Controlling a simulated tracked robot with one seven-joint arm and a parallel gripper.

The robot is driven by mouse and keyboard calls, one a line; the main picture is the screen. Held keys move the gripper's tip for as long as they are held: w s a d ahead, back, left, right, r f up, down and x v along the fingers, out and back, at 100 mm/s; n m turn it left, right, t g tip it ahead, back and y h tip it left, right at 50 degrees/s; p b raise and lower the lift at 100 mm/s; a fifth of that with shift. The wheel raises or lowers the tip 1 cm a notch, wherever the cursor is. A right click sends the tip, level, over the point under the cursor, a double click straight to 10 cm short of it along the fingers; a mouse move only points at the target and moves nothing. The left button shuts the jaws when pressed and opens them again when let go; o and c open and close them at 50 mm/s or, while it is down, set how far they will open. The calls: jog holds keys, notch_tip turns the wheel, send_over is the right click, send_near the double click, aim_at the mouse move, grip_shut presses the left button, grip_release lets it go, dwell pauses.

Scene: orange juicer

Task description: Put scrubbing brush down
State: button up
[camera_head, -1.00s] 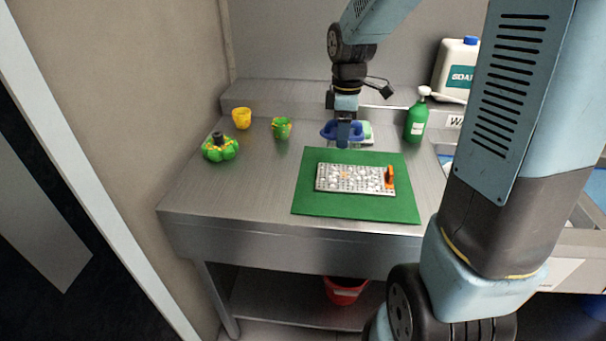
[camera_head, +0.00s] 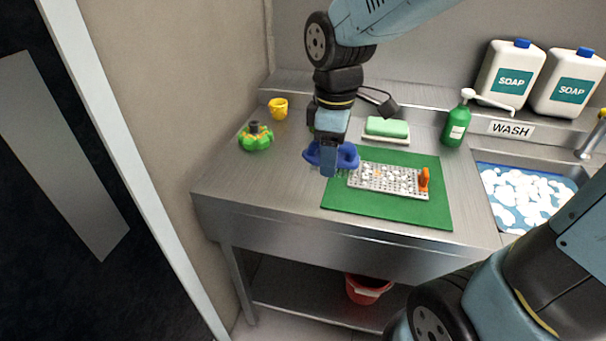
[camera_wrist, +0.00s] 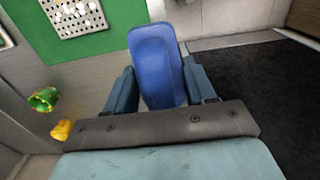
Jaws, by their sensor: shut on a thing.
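The scrubbing brush (camera_head: 347,157) is blue, with pale bristles pointing down. My gripper (camera_head: 329,160) is shut on it and holds it above the counter, near the left edge of the green mat (camera_head: 400,212). In the wrist view the blue brush (camera_wrist: 157,62) sits between the two fingers of my gripper (camera_wrist: 160,85). Whether the bristles touch anything below cannot be told.
A perforated metal plate (camera_head: 375,181) with white bits and an orange piece lies on the mat. A green sponge (camera_head: 387,127), green soap bottle (camera_head: 457,125), yellow cup (camera_head: 278,108) and green-yellow juicer part (camera_head: 256,138) stand around. The counter's front left (camera_head: 270,185) is bare.

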jog(key=w+a+f, duration=0.1)
jog(key=w+f, duration=0.2)
jog(key=w, duration=0.1)
jog(key=w+a+f, duration=0.2)
jog(key=w+f, duration=0.1)
jog(key=w, duration=0.1)
jog(key=w+a+f, duration=0.1)
jog(key=w+f, duration=0.2)
jog(key=w, duration=0.1)
jog(key=shift+w+a, duration=0.1)
jog(key=shift+a, duration=0.3)
jog(key=shift+w+a+f, duration=0.1)
jog(key=shift+w+f, duration=0.25)
jog(key=shift+f, duration=1.6)
jog(key=o, duration=1)
jog(key=shift+f, duration=0.1)
